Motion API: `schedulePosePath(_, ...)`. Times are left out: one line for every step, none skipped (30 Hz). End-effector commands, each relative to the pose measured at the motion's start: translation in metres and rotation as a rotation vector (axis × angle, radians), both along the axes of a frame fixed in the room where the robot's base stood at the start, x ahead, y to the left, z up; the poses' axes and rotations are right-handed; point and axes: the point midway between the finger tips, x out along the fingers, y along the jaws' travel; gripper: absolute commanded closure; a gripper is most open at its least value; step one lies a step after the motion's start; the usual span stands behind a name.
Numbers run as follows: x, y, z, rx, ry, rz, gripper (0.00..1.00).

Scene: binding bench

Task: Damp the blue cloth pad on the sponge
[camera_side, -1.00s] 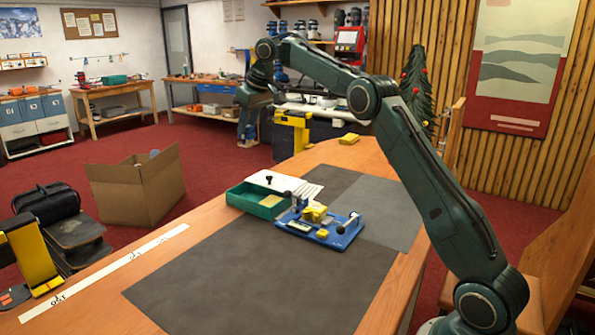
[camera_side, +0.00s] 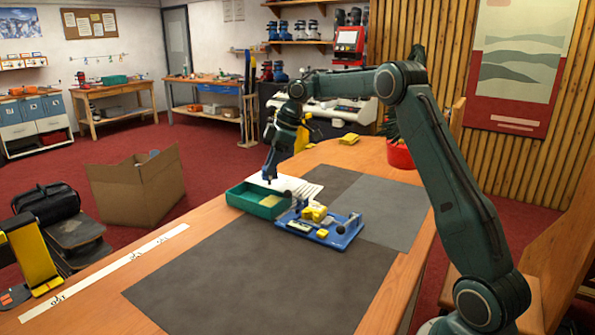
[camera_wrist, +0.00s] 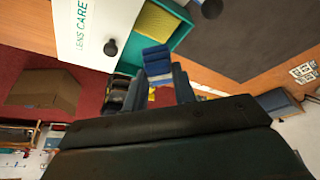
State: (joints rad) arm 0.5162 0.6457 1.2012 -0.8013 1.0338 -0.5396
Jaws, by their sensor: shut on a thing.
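My gripper (camera_side: 268,175) is over the green tray (camera_side: 240,202), pointing down. In the wrist view my gripper (camera_wrist: 159,80) is shut on the blue cloth pad (camera_wrist: 157,56), which sticks out past the fingertips. The pad is too small to make out clearly in the side view. The yellow sponge (camera_side: 271,201) lies in the tray, and it also shows in the wrist view (camera_wrist: 155,27) just beyond the pad. Whether the pad is above the sponge or beside it I cannot tell; they look apart.
A white "LENS CARE" lid or card (camera_wrist: 85,22) with a dark knob (camera_wrist: 110,48) lies by the tray. A blue fixture (camera_side: 345,236) with yellow blocks stands on the grey mat (camera_side: 235,268) at the tray's right. The mat's front is clear.

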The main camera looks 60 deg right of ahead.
Motion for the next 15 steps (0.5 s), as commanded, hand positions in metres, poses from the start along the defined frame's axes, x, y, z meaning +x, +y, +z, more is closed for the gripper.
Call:
schedulePosePath(-0.0014, 0.0002, -0.0009, 0.0, 0.0, 0.009, 0.92)
schedulePosePath(-0.0018, 0.0005, -0.0013, 0.0, 0.0, 0.012, 0.92)
schedulePosePath(-0.0022, 0.0005, -0.0017, 0.0, 0.0, 0.015, 0.92)
schedulePosePath(-0.0024, 0.0006, -0.0019, 0.0, 0.0, 0.016, 0.92)
schedulePosePath(-0.0024, 0.0006, -0.002, 0.0, 0.0, 0.016, 0.92)
schedulePosePath(-0.0024, 0.0006, -0.0021, 0.0, 0.0, 0.016, 0.92)
schedulePosePath(-0.0023, 0.0005, -0.0021, 0.0, 0.0, 0.016, 0.92)
schedulePosePath(-0.0023, 0.0006, -0.0022, 0.0, 0.0, 0.016, 0.92)
schedulePosePath(-0.0023, 0.0005, -0.0027, 0.0, 0.0, 0.016, 0.92)
schedulePosePath(-0.0023, 0.0006, -0.0031, 0.001, 0.001, 0.016, 0.92)
schedulePosePath(-0.0022, 0.0006, -0.0037, 0.001, 0.001, 0.016, 0.92)
schedulePosePath(-0.0022, 0.0007, -0.0047, 0.001, 0.001, 0.016, 0.92)
schedulePosePath(-0.0022, 0.0008, -0.0056, 0.001, 0.001, 0.017, 0.92)
schedulePosePath(-0.0021, 0.0008, -0.0066, 0.001, 0.001, 0.017, 0.92)
schedulePosePath(-0.0021, 0.0008, -0.0082, 0.001, 0.001, 0.017, 0.92)
